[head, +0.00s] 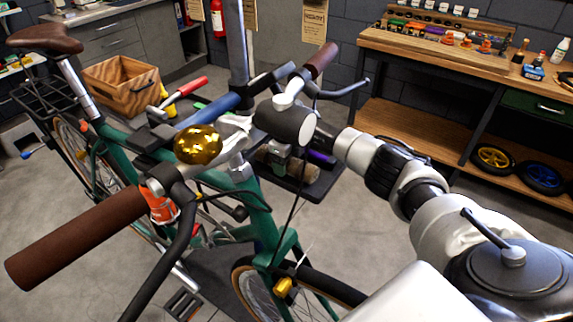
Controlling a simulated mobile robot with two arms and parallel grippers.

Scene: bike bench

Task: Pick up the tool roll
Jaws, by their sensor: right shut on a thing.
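My right arm reaches in from the right, and its dark wrist ends above a small black tray (312,187) beyond the bike's handlebar. My right gripper (282,152) points down at the tray and is shut, with its fingertips partly hidden. A brownish rolled bundle (274,171), which looks like the tool roll, is at the gripper on the tray. I cannot tell whether it is lifted clear of the tray. My left gripper is not in view.
A green bike with brown grips (75,240) and a gold bell (198,145) fills the left and middle. A purple item (321,158) lies on the tray. A wooden crate (122,84) stands behind left. A wooden workbench (440,53) with tools stands at the back right.

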